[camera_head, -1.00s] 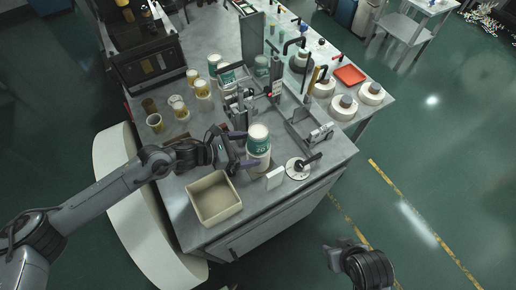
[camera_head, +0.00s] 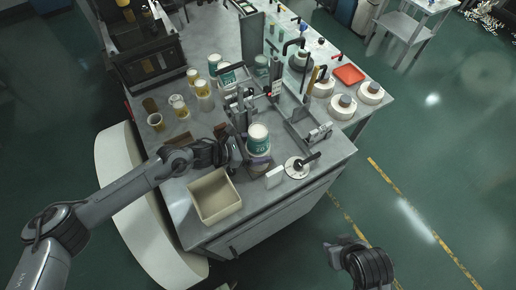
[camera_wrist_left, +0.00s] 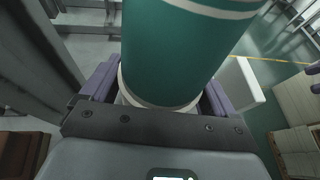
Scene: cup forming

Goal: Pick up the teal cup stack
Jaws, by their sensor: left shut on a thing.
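The teal cup stack (camera_head: 258,142) stands upright near the front of the bench, white at the top with a teal band. In the left wrist view the teal cup stack (camera_wrist_left: 180,50) fills the upper middle, with its pale lower end between purple fingers. My left gripper (camera_head: 255,161) reaches it from the left and is shut on its lower part; in the left wrist view the gripper (camera_wrist_left: 158,95) has a finger on each side. I cannot tell whether the stack is clear of its base. My right gripper (camera_head: 345,246) is over the floor, away from the bench; its jaws are unclear.
An open beige bin (camera_head: 215,197) sits at the front left of the bench. A small white block (camera_head: 274,177) and a round white base with a black handle (camera_head: 299,167) are right of the stack. Metal fixtures (camera_head: 243,104) stand behind it. Several yellowish cups (camera_head: 179,107) stand at the left.

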